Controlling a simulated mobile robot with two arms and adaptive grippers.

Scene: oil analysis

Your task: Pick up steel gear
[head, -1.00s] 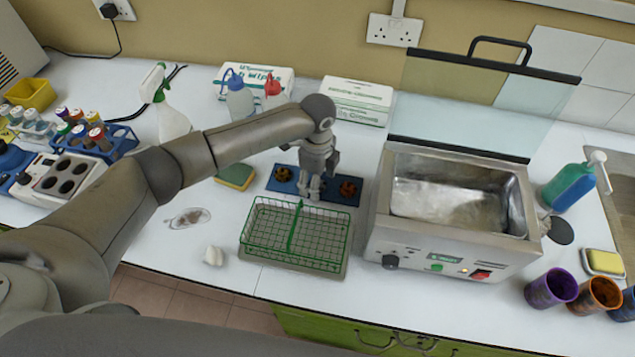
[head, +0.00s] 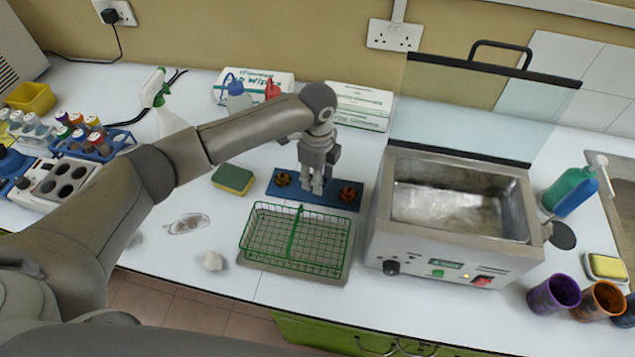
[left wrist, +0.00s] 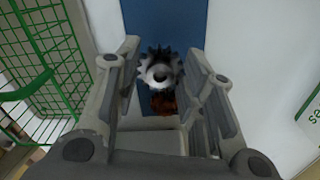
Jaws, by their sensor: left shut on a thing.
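The steel gear (left wrist: 160,68) is grey and toothed with a dark centre hole. In the left wrist view it sits between the fingers of my left gripper (left wrist: 163,74), which is shut on it. In the head view my left gripper (head: 317,188) points down over the middle of the blue mat (head: 333,193); the steel gear is hard to make out there. A brown gear (head: 282,178) lies on the mat left of the gripper and another brown gear (head: 348,194) lies right of it. My right gripper is not in view.
A green wire basket (head: 296,240) stands in front of the mat. A steel bath (head: 450,220) with a raised glass lid is to the right. A sponge (head: 233,179) lies left of the mat. Boxes (head: 358,105) stand behind.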

